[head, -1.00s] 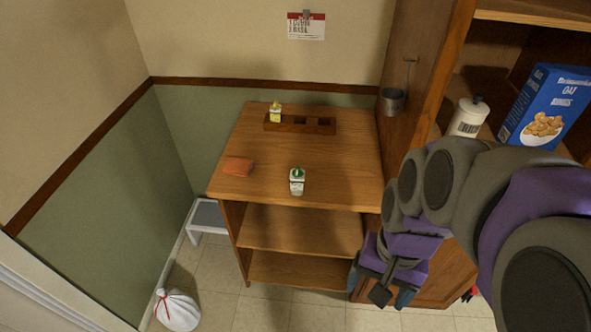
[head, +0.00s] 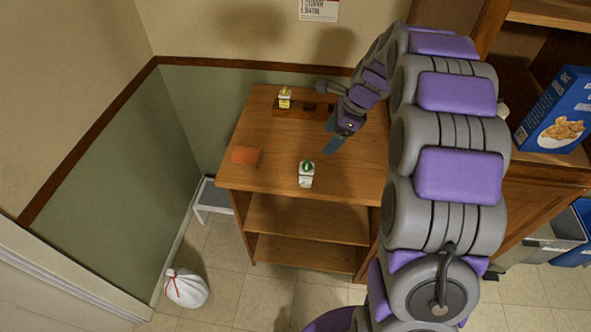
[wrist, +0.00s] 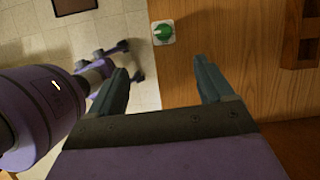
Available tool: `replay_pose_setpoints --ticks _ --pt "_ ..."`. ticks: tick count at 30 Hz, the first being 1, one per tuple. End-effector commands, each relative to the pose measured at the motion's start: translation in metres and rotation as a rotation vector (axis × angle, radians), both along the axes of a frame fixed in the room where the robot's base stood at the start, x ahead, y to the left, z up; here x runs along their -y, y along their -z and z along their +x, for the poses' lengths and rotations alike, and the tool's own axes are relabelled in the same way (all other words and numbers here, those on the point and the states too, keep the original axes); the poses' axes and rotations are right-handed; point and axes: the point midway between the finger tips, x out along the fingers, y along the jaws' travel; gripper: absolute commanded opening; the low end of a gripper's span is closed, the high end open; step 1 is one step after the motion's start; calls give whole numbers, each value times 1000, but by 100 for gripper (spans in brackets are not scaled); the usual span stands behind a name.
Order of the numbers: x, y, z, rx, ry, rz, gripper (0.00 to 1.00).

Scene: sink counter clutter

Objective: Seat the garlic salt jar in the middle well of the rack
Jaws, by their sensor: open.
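A small white jar with a green cap (head: 306,175) stands upright near the front edge of the wooden counter; its label is too small to read. In the wrist view this jar (wrist: 162,33) shows from above, beyond the fingertips and between them. The dark wooden rack (head: 290,112) lies at the back of the counter. A yellow-topped jar (head: 285,97) sits in its left well; the middle well looks empty. The right end is partly hidden by my arm. My gripper (head: 328,117) is open and empty above the counter's back right, apart from the jar.
An orange folded cloth (head: 246,155) lies on the counter's left. A tall cabinet with a blue cereal box (head: 557,112) stands at the right. A white bag (head: 186,288) and a small step stool (head: 213,200) are on the floor. The counter's middle is clear.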

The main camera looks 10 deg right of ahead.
Motion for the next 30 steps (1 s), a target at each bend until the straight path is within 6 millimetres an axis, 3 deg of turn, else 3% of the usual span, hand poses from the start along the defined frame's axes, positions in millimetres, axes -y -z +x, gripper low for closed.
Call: replay_pose_setpoints --ticks 8,24,30 --pt "0 14 10 -10 47 15 81" --pt "-36 107 21 -12 44 14 81" --pt "-42 119 22 -11 45 14 81"
